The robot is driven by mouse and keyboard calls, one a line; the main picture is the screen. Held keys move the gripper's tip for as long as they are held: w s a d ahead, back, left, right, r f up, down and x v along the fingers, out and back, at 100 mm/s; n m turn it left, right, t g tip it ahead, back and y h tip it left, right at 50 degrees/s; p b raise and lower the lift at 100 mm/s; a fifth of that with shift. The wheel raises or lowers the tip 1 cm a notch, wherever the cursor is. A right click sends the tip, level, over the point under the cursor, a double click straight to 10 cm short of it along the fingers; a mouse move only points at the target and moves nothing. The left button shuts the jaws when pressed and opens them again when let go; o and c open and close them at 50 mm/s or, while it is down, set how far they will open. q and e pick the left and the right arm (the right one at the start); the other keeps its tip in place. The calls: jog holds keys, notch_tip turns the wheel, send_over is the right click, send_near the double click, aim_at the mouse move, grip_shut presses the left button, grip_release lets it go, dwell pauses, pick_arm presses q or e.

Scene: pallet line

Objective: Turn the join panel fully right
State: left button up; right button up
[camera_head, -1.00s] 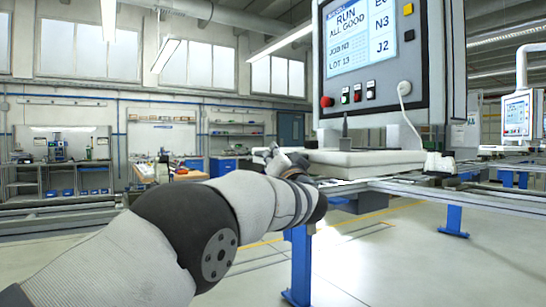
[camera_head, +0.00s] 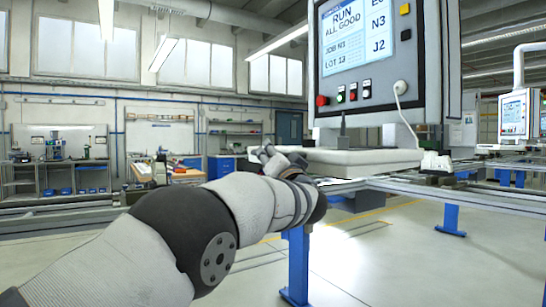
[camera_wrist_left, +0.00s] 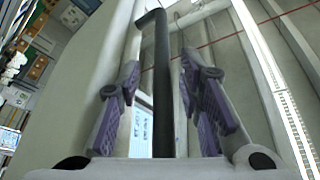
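The join panel (camera_head: 358,50) is a grey box at the upper right of the head view. Its lit screen reads RUN, ALL GOOD. A red knob and small buttons sit below the screen. My left gripper (camera_head: 270,154) is left of and below the panel in the head view, partly hidden by my own wrist. In the left wrist view the left gripper (camera_wrist_left: 163,95) has its purple-padded fingers apart. A dark upright bar (camera_wrist_left: 162,90) stands between them, with a visible gap on each side. I cannot tell which part of the panel the bar belongs to. My right gripper is not in view.
A pale slab (camera_head: 365,162) lies under the panel, close to the left gripper. A rail line (camera_head: 460,197) on blue legs runs to the right. A second panel (camera_head: 518,115) hangs farther back at the right. Workbenches stand at the far left; the floor between is open.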

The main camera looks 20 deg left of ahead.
pick_arm(q)
jog(key=v, duration=1.2)
jog(key=shift+f, duration=0.1)
